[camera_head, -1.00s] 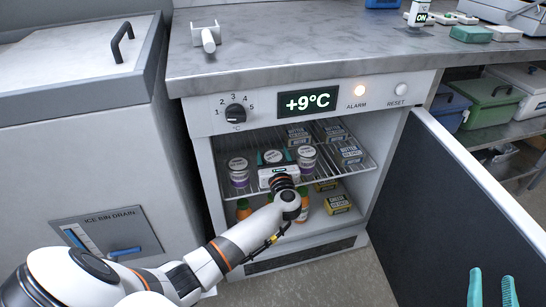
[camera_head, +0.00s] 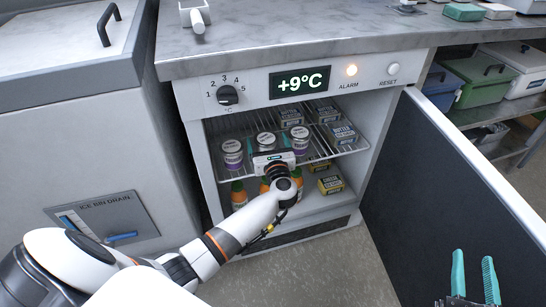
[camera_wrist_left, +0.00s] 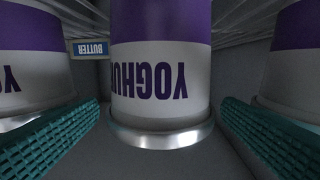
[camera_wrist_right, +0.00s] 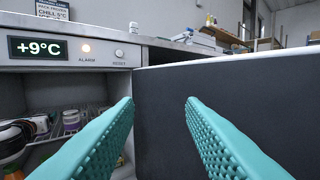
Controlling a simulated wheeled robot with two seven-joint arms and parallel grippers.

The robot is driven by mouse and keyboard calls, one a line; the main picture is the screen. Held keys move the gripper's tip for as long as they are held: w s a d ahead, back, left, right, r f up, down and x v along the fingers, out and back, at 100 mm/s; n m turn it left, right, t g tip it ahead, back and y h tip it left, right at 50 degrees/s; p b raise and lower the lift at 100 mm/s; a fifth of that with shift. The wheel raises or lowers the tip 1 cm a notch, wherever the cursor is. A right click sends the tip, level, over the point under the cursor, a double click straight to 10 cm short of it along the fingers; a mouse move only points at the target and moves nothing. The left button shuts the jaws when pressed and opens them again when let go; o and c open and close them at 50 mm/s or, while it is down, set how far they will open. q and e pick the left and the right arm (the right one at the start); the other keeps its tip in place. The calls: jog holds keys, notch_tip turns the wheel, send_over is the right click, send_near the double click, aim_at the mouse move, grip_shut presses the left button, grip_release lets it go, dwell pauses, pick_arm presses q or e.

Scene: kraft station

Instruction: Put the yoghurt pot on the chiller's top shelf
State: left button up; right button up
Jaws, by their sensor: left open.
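Three yoghurt pots with white lids and purple bands stand on the chiller's wire top shelf (camera_head: 212,172): a left one (camera_head: 232,155), a middle one (camera_head: 265,142) and a right one (camera_head: 299,138). My left gripper (camera_head: 270,152) is inside the chiller in front of the middle pot, which hides its fingertips in part. In the left wrist view the teal fingers are open, one on each side of the middle pot (camera_wrist_left: 160,90), with visible gaps; the pot looks inverted in that picture. My right gripper (camera_head: 475,278) is open and empty outside, by the door.
The chiller door (camera_head: 440,190) stands open at the right. Butter boxes (camera_head: 342,132) sit on the top shelf's right side. Orange-bodied bottles (camera_head: 239,193) and cheese boxes (camera_head: 330,180) are on the chiller floor. An ice bin (camera_head: 80,130) stands to the left.

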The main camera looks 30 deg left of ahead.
pick_arm(q)
jog(key=s+d+r+m+t+h+p, duration=0.1)
jog(key=s+d+r+m+t+h, duration=0.3)
jog(key=s+d+r+m+h, duration=0.85)
jog(key=s+d+f+m+t+h, duration=0.1)
jog(key=d+m+t+h, duration=0.35)
jog(key=d+m, duration=1)
jog(key=s+a+f+m+g, duration=0.2)
jog(key=s+m+g, duration=0.1)
jog(key=m, duration=0.7)
jog(key=s+a+f+m+g+y, duration=0.1)
jog(key=s+a+f+m+g, duration=0.2)
jog(key=m, duration=0.7)
jog(key=shift+s+a+f+m+g, duration=0.2)
jog(key=shift+s+a+m+g, duration=0.15)
jog(key=shift+s+g, duration=0.45)
pick_arm(e)
notch_tip(320, 180, down, 6)
jog(key=s+d+g+h, duration=0.1)
jog(key=g, duration=0.3)
jog(key=shift+s+d+f+g+h, duration=0.15)
jog(key=shift+s+d+g+h, duration=0.1)
jog(key=shift+g+h, duration=0.05)
pick_arm(q)
jog(key=shift+p, duration=0.3)
